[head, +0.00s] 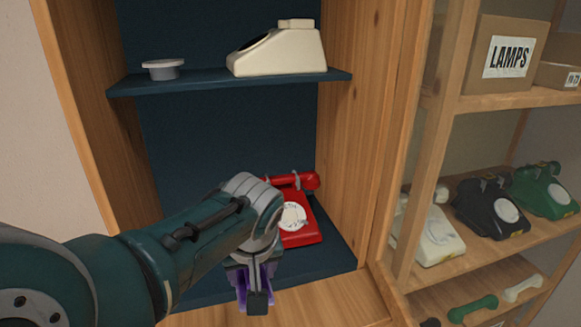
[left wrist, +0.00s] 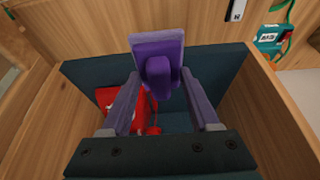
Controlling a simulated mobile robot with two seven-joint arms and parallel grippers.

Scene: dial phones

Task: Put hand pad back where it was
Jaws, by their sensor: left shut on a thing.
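My left gripper (head: 253,283) is low at the front of the wooden cabinet, in front of the red dial phone (head: 297,222). In the left wrist view, its purple fingers (left wrist: 160,90) are shut on a purple pad (left wrist: 155,45) with a flat plate and a rounded grip, which I take to be the hand pad. The red phone shows partly behind the left finger in the left wrist view (left wrist: 108,97). In the head view I cannot tell the pad from the purple fingers. My right gripper is not in view.
The upper blue shelf (head: 205,84) holds a grey round dish (head: 163,69) and a cream phone (head: 280,50), with a gap between them. At right, a rack holds several phones and a LAMPS box (head: 505,55). A teal labelled box (left wrist: 272,38) shows in the left wrist view.

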